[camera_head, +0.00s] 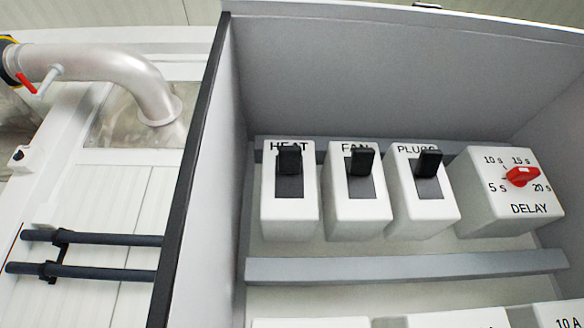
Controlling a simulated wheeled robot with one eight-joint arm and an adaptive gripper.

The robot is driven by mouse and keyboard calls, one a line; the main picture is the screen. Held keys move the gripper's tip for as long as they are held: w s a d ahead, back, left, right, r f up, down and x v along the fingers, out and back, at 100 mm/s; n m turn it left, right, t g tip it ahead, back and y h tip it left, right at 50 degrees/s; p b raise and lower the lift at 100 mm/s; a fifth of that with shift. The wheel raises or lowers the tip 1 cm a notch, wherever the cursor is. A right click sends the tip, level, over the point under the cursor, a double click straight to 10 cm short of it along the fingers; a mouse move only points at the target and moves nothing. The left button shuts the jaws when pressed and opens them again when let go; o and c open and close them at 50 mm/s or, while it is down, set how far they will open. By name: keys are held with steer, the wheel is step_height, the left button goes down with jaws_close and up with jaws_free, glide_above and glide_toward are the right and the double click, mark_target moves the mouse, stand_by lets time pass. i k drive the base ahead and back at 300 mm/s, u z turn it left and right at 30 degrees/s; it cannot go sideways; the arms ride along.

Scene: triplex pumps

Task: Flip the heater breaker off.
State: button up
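The heater breaker (290,190) is a white block labelled HEAT, at the left of the upper row in an open grey box. Its black toggle (290,158) sits at the upper end of its dark slot, partly over the label. The breakers labelled FAN (357,190) and PLUGS (422,190), whose label is partly covered, stand to its right with their toggles also at the upper end. My gripper is not in this view, so nothing is seen touching the heater breaker.
A white DELAY block (508,200) with a red knob (522,176) stands right of the breakers. A grey rail (400,267) runs below them. The box's dark-edged left wall (195,180) stands out. Left of it are a silver pipe (100,66) and two dark conduits (105,239).

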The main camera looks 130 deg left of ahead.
mark_target(290, 157)
steer(key=u, duration=1.45)
steer(key=k, duration=0.7)
steer(key=u, duration=3.45)
